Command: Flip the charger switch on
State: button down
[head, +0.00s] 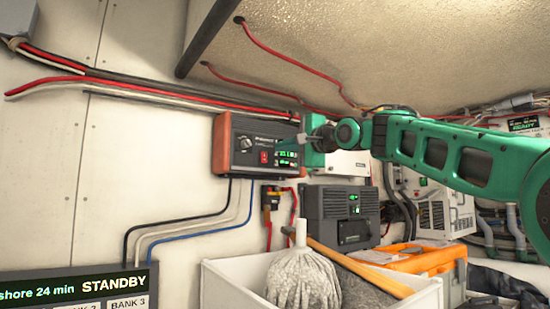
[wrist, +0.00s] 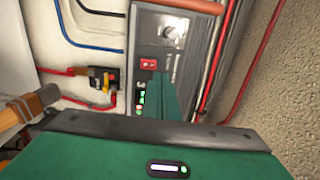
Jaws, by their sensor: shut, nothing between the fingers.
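The charger is a dark wall box with orange ends (head: 228,150), and it also shows in the wrist view (wrist: 180,8). Its face carries a grey knob (head: 245,143), a red rocker switch (head: 263,158) and small green lit readouts. In the wrist view the red switch (wrist: 149,64) is just left of my fingertips. My green gripper (head: 303,139) is shut and empty at the charger's right side in the head view. In the wrist view its fingers (wrist: 162,88) cover part of the charger face. I cannot tell whether they touch it, nor which way the rocker is tipped.
A sign reading STANDBY (head: 114,283) is at lower left. A white bin (head: 230,285) with a mop head (head: 302,275) and a wooden handle stands below the charger. Cables run around the charger. A dark grey unit (head: 342,215) is below right, and a sloping ceiling is above.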

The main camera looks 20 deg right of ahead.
jog(key=v, duration=0.6)
jog(key=shift+s+d+r, duration=0.2)
jog(key=shift+s+r, duration=0.1)
jog(key=shift+r, duration=0.3)
